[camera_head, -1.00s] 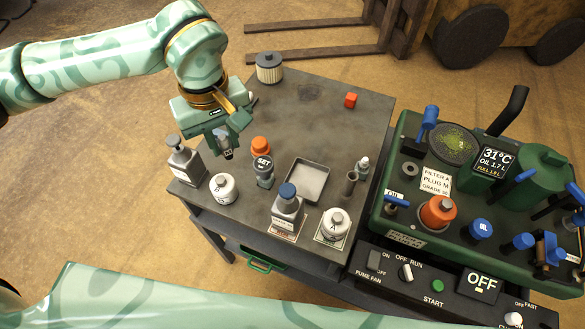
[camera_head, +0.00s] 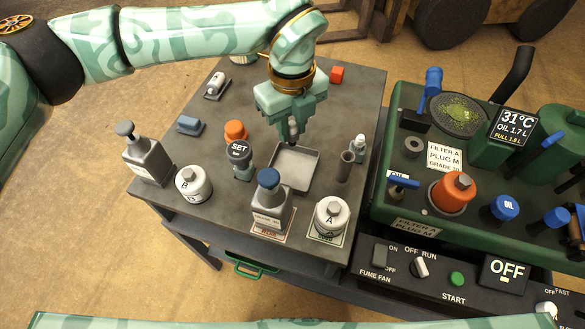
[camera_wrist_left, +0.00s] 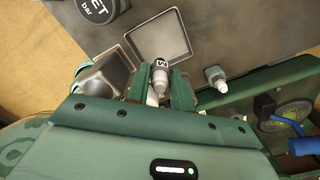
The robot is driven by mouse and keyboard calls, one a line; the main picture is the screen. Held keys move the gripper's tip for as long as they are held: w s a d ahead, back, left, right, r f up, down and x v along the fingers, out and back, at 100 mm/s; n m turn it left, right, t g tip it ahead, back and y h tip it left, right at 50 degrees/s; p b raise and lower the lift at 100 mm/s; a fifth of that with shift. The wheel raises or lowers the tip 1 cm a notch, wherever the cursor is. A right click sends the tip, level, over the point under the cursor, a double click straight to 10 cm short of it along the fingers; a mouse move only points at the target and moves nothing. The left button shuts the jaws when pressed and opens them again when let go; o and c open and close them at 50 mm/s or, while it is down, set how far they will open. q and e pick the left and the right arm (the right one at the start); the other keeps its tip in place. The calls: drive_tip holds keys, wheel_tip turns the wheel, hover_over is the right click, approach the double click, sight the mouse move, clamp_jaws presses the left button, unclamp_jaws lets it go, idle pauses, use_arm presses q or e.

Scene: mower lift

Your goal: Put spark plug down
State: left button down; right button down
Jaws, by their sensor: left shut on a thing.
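My left gripper (camera_head: 292,134) is shut on a spark plug (camera_head: 293,125), held upright above the back part of the shallow grey tray (camera_head: 310,178). In the left wrist view the plug (camera_wrist_left: 158,84) sits between the two green fingers, with a dark letter label that is hard to read. The tray (camera_wrist_left: 165,48) looks empty there. Another white-tipped plug (camera_head: 359,146) stands in a small grey holder right of the tray, and a further one (camera_head: 214,86) lies on a block at the back left. My right gripper is out of view.
A dark upright tube (camera_head: 344,166) stands right of the tray. The green machine (camera_head: 410,210) is at the right.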

use_arm(q)
wheel_tip(320, 180, down, 10)
drive_tip(key=b, duration=0.3)
drive_tip(key=shift+f, duration=0.1)
drive_tip(key=c, duration=1.2)
unclamp_jaws()
wheel_tip(320, 180, up, 12)
drive_tip(key=p, duration=0.3)
drive_tip(key=shift+r, duration=0.2)
